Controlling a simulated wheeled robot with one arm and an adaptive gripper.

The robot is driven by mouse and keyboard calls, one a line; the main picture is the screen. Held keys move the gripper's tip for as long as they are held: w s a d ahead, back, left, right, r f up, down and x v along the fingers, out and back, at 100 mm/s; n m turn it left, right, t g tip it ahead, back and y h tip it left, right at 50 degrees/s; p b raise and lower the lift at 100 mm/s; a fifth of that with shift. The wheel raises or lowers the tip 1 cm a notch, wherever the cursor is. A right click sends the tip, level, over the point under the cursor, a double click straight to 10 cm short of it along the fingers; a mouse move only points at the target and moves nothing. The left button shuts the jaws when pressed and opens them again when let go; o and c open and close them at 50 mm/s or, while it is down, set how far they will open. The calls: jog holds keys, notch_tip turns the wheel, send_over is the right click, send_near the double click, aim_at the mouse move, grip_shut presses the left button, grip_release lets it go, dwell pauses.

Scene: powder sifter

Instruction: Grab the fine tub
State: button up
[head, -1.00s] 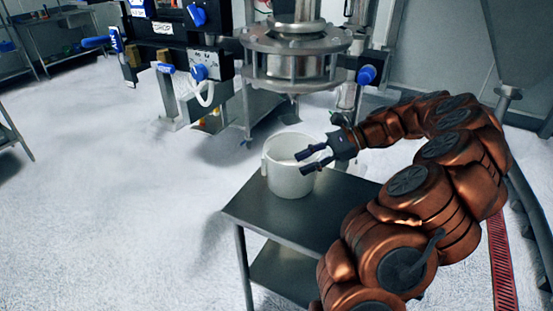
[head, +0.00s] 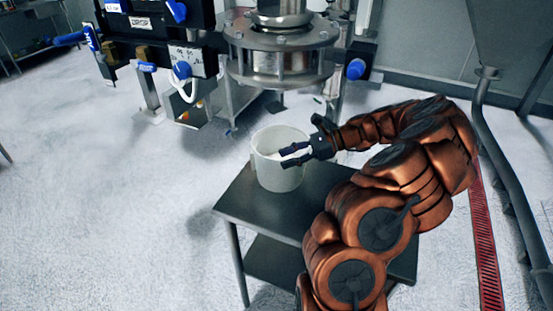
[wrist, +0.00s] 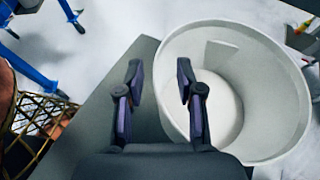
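In the wrist view the tub (wrist: 285,140) is at the right, open at the top, with pale powder or a pale floor inside. My gripper (head: 292,156) is open and at the height of the tub's rim, on its right side. In the wrist view the gripper (wrist: 160,75) has its fingers spread apart, with the right finger overlapping the tub's left rim and the left finger outside it. I cannot tell whether either finger touches it.
The steel sifter (head: 280,55) hangs above and behind the tub, with blue-knobbed control boxes (head: 160,45) to its left. The table is bare in front of the tub. A red floor grate (head: 486,250) lies at the right. Open floor lies to the left.

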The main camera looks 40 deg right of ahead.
jog(key=shift+x, duration=0.9)
jog(key=shift+c, duration=0.4)
grip_shut()
